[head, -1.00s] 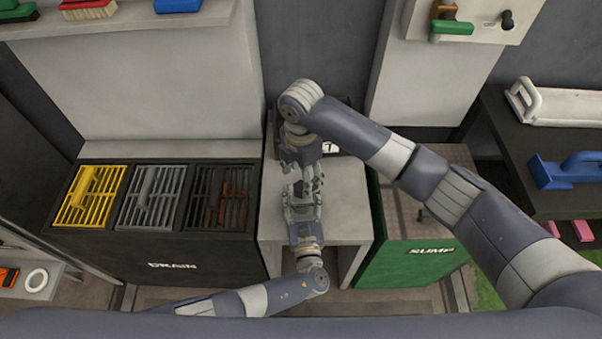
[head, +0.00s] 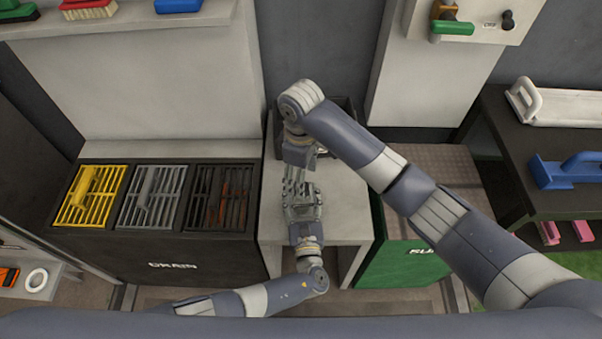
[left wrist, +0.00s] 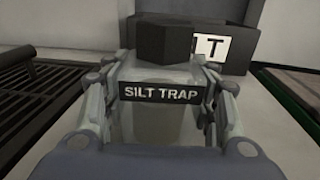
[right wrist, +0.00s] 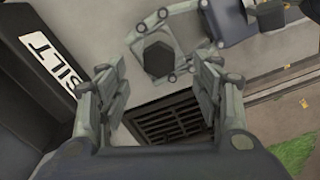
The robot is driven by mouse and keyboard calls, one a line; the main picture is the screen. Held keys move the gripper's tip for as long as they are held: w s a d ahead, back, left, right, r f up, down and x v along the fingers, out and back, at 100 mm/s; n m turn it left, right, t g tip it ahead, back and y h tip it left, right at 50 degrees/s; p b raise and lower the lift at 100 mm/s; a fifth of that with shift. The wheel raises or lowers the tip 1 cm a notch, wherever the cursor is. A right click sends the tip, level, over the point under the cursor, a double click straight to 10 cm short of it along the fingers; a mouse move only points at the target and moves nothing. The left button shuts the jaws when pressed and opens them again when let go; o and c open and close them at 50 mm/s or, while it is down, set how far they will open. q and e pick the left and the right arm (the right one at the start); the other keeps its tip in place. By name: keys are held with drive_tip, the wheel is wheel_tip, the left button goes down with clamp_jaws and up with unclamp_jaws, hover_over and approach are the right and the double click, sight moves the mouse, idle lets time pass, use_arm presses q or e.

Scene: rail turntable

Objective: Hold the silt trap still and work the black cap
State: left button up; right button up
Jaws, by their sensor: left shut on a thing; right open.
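The silt trap (left wrist: 160,112) is a pale grey body with a dark SILT TRAP label, upright on the light grey stand. A black hexagonal cap (left wrist: 165,43) sits on its top. My left gripper (head: 301,190) is shut on the trap's body, with a finger on each side below the cap. My right gripper (right wrist: 157,88) is open and empty. In the right wrist view the black cap (right wrist: 158,60) appears between and just beyond its fingertips, apart from them. In the head view my arms and grippers hide the trap and cap.
A dark box (right wrist: 30,80) labelled SILT stands behind the trap. The drain unit (head: 170,266) with yellow, grey and dark grates is to the left. The green sump (head: 400,262) is to the right. The stand's top (head: 345,205) is bare at its right side.

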drive_tip(key=shift+m, duration=0.3)
drive_tip(key=shift+f, duration=0.1)
drive_tip(key=shift+f, duration=1.9)
drive_tip(key=shift+c, duration=0.6)
drive_tip(key=c, duration=1.2)
drive_tip(key=n, duration=0.4)
drive_tip(key=shift+n, duration=1)
